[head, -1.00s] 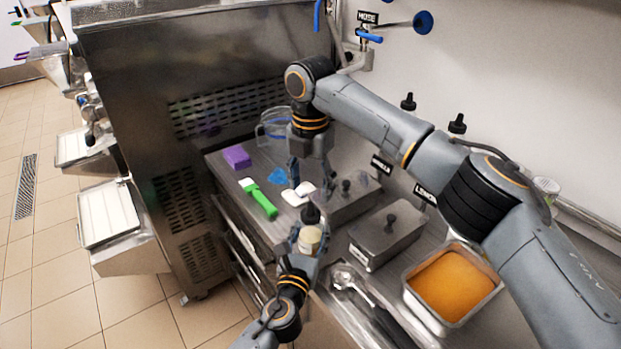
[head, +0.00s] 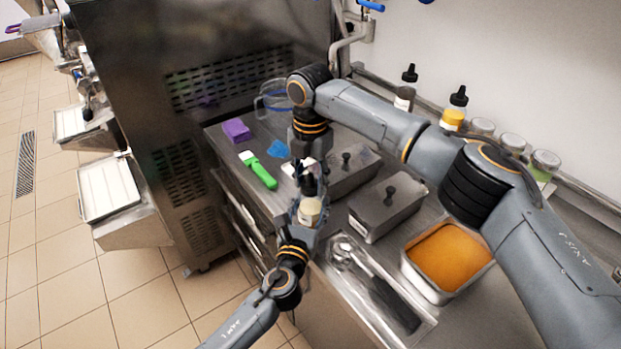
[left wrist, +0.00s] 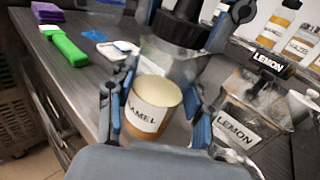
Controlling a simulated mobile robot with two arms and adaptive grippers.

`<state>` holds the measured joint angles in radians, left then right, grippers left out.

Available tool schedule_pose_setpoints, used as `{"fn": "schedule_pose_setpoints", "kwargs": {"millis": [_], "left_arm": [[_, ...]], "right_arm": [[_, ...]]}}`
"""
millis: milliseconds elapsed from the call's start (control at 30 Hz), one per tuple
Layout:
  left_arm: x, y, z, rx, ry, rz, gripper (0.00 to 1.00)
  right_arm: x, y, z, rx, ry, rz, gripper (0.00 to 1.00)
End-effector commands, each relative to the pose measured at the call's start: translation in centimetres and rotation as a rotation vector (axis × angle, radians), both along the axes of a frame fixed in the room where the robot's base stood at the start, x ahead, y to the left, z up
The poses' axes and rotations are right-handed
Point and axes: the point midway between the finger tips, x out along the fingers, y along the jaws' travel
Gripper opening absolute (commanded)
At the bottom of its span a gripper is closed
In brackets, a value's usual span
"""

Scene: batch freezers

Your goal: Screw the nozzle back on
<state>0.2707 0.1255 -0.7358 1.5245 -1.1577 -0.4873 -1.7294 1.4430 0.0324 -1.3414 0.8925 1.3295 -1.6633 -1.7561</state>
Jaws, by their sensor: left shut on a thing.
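My left gripper (head: 309,222) is shut on the sauce bottle (head: 309,211), which stands upright between its fingers. In the left wrist view the bottle (left wrist: 155,108) has a cream filling and a label ending in "AMEL"; its upper wall looks clear. The black nozzle (left wrist: 180,32) sits at the bottle's top, pointing up; how tightly it sits cannot be told. My right gripper (left wrist: 192,22) comes down from above, one blue-padded finger on each side of the nozzle, with gaps beside its tip. In the head view the nozzle (head: 309,186) is just below the right gripper.
A green-handled tool (head: 259,170), a purple block (head: 236,129) and a clear jug (head: 272,98) lie behind. Lidded steel pans (head: 386,208) and an orange-filled pan (head: 447,257) stand to the right. A tray (head: 410,335) with a scoop is in front. Bottles (head: 452,117) line the wall.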

Motion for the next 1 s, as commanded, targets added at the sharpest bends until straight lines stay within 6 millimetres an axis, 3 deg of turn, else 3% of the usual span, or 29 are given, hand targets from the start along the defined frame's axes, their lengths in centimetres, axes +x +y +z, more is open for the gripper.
{"fn": "schedule_pose_setpoints", "kwargs": {"millis": [33,100,267,367,1000], "left_arm": [[0.00,0.01,-0.04,0.000,0.001,0.000,0.00],[-0.01,0.01,-0.05,0.000,0.001,0.000,0.00],[0.00,0.02,-0.05,0.000,0.001,0.001,0.00],[0.01,0.03,-0.05,0.000,0.001,0.001,0.00],[0.00,0.02,-0.04,0.000,0.001,0.001,0.00]], "right_arm": [[-0.01,-0.01,-0.01,-0.001,0.001,0.000,0.18],[-0.01,-0.01,-0.01,-0.001,0.001,0.000,0.04],[-0.02,0.00,-0.04,0.000,0.001,-0.027,0.04],[-0.07,0.06,-0.10,0.002,0.003,-0.141,0.04],[-0.12,0.18,-0.19,0.000,0.006,-1.546,0.04]]}}
